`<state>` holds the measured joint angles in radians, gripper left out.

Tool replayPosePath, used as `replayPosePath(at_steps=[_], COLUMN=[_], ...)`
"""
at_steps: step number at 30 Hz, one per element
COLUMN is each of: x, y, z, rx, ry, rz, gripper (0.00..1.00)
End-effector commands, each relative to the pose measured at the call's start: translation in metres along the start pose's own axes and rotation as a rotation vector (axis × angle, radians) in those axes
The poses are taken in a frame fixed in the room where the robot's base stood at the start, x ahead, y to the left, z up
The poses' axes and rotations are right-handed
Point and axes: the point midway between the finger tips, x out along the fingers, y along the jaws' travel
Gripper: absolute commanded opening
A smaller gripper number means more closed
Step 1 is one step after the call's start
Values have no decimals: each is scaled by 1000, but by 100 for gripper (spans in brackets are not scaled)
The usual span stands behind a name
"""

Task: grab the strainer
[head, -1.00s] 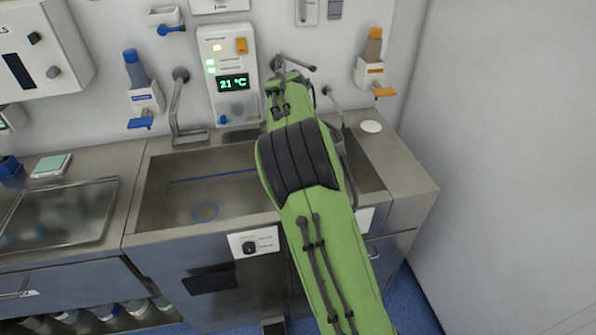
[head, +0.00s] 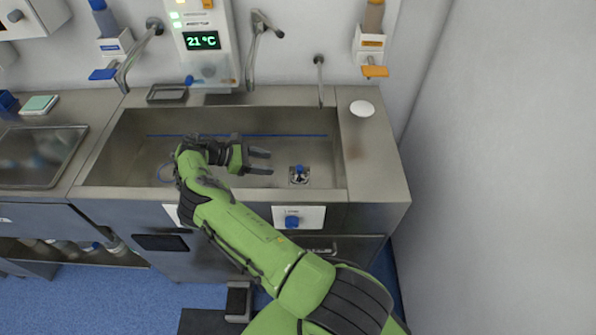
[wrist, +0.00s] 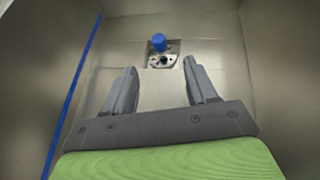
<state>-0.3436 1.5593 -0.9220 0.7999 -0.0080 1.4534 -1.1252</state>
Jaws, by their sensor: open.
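The strainer (head: 299,174) is a small metal piece with a blue knob, set in the floor of the steel sink (head: 118,155) towards its right end. In the wrist view the strainer (wrist: 159,43) is upright near the top centre, just beyond the fingertips and roughly midway between them. My gripper (head: 270,162) is low in the sink, to the left of the strainer, with its fingers pointing right at it. The wrist view shows my gripper (wrist: 160,70) open and empty, with a gap between the fingertips and the strainer.
The sink walls stand close around my gripper, and a blue line (wrist: 72,98) runs along one of them. Faucets (head: 253,45) rise at the back. A white disc (head: 362,108) lies on the counter at right. The sink floor between gripper and strainer looks clear.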

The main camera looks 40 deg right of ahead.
Motion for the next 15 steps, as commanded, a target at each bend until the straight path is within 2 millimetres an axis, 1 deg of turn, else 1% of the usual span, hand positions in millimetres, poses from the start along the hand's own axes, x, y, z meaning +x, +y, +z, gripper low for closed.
replayPosePath(at_steps=[1, 3, 6, 10, 15], x=[14, 31, 48, 64, 97], y=[-1, -1, 0, 0, 0], z=[2, 2, 1, 1, 0], rx=[-1, -1, -1, 0, 0], ry=[-2, -2, 0, 1, 2], rz=[-8, -7, -4, -4, -5], gripper=[57, 57, 57, 57, 57])
